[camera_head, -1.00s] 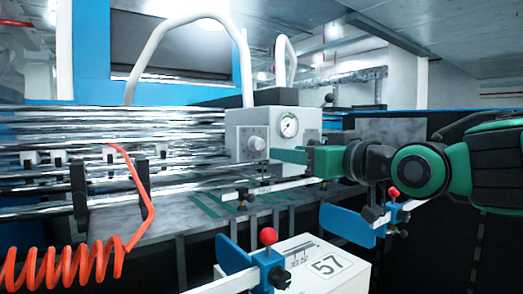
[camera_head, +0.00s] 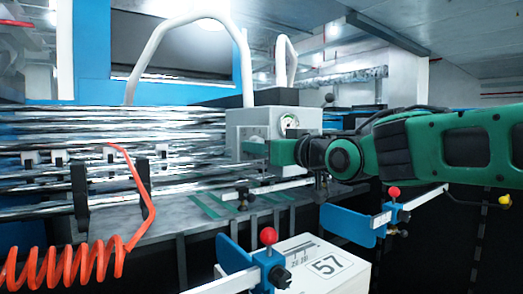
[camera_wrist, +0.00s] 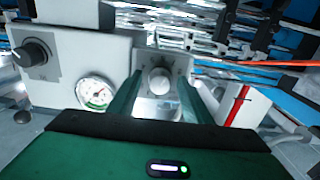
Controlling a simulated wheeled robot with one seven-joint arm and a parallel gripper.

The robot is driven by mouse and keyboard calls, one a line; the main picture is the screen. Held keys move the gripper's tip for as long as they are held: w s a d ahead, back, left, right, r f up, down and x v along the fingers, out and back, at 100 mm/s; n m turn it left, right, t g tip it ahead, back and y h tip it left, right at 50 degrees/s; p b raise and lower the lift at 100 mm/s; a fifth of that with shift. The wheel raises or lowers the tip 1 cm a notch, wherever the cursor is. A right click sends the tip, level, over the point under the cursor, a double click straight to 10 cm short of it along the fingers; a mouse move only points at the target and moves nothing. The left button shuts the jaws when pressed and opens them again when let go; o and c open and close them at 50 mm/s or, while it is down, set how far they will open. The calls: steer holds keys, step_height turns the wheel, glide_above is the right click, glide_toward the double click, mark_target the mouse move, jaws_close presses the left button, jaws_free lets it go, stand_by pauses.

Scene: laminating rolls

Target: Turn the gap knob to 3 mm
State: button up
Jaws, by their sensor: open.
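A light grey round knob (camera_wrist: 160,80) sits on a square plate on the front of a grey control box (camera_head: 303,117). In the wrist view it lies between the two green fingers of my gripper (camera_wrist: 160,86), which is open around it; I cannot tell if they touch it. In the head view my gripper (camera_head: 256,152) is in front of the plate (camera_head: 244,135) and hides the knob. A second, dark knob (camera_wrist: 35,52) with marks around it is at the left of the wrist view. No millimetre reading is legible, and no label tells which is the gap knob.
A round gauge (camera_wrist: 95,92) is beside the fingers. Shiny rollers (camera_head: 110,135) run to the left.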

steer(key=c, duration=1.1)
steer(key=shift+o, duration=0.2)
steer(key=shift+n, duration=11.9)
steer(key=shift+f, duration=0.1)
